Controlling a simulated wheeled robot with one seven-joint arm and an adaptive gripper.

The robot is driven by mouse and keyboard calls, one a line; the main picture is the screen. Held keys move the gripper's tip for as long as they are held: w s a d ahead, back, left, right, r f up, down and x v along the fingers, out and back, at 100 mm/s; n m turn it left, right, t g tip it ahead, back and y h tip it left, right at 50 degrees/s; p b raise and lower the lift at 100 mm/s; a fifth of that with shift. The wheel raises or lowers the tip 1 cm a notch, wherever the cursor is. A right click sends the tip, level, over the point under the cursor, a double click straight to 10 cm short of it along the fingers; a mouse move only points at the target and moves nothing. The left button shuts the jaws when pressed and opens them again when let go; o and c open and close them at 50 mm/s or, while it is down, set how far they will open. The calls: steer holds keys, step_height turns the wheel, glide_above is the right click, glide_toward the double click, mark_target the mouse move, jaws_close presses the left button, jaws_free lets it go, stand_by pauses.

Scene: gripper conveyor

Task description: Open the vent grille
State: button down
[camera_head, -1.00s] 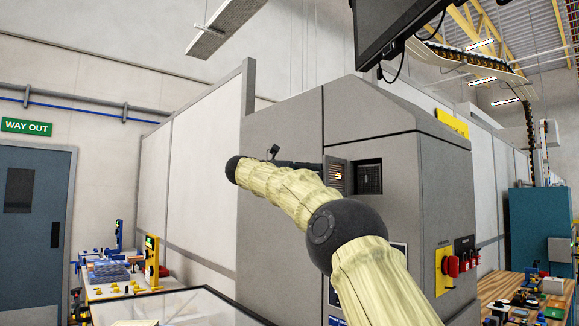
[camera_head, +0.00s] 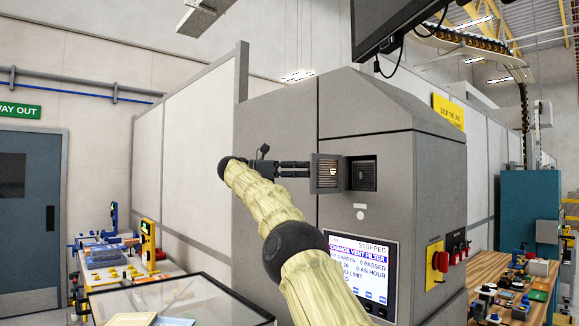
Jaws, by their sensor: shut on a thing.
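The vent grille (camera_head: 327,173) is a small slatted grey panel on the front of the tall grey machine cabinet. It stands swung out to the left of the square vent opening (camera_head: 362,174), which shows a dark inside. My gripper (camera_head: 308,169) comes from the left with its dark fingers at the grille's left edge. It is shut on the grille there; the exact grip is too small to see. My pale-sleeved arm crosses below and hides part of the cabinet front.
A lit screen (camera_head: 360,273) reading "STOPPED" and "CHANGE VENT FILTER" is below the opening. A glass-topped case (camera_head: 178,300) stands front left. A monitor (camera_head: 392,27) hangs above.

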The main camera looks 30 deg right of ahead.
steer(key=shift+s+d+r, duration=0.15)
steer(key=shift+s+d, duration=0.15)
steer(key=shift+d, duration=0.25)
steer(key=c, duration=1.7)
jaws_free()
steer(key=shift+o, duration=0.5)
steer(key=shift+s+d, duration=0.3)
steer(key=shift+d, duration=0.15)
steer(key=shift+w+a+f, duration=0.2)
